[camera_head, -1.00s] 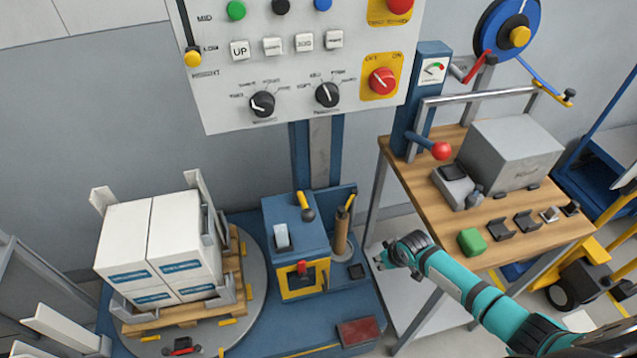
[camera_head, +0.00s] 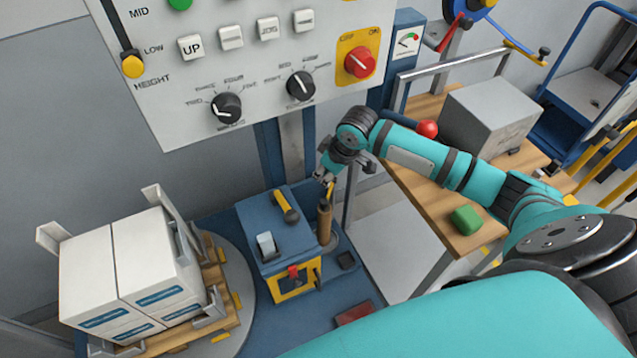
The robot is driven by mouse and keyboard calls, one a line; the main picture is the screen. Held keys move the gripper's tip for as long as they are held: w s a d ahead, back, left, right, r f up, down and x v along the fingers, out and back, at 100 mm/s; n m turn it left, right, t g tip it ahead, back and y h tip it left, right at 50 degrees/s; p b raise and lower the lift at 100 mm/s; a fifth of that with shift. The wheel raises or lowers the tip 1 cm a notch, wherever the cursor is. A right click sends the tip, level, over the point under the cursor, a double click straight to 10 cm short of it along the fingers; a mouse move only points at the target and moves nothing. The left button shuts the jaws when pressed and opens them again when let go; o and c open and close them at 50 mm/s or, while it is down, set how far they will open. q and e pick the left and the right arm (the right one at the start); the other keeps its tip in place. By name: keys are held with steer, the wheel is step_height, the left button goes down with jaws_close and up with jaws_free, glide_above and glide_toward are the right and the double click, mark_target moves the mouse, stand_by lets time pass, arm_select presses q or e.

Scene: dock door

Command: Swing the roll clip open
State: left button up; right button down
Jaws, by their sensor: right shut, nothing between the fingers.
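A brown upright roll (camera_head: 324,222) stands at the right side of the blue machine box. A slim yellow piece (camera_head: 330,191), which looks like the roll clip, shows at the top of the roll. My right gripper (camera_head: 322,177) is shut and empty, just above the roll's top and close beside the yellow piece. I cannot tell whether it touches it. The gripper partly hides the clip's upper end. My left gripper is not in view.
The blue box (camera_head: 262,222) has a yellow-and-black lever (camera_head: 286,206) on top, close left of the roll. A pallet of white boxes (camera_head: 135,270) stands left. A control panel (camera_head: 250,60) hangs above.

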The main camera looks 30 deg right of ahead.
glide_above(329, 192)
steer(key=s+a, duration=0.1)
steer(key=a, duration=0.4)
step_height(329, 192, down, 8)
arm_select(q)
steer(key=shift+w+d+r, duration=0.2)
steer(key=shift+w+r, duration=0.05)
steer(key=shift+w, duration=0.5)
arm_select(e)
steer(key=shift+w+d+f, duration=0.1)
steer(key=shift+f, duration=0.35)
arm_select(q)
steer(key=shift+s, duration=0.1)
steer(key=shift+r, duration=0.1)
arm_select(e)
steer(key=shift+d, duration=0.1)
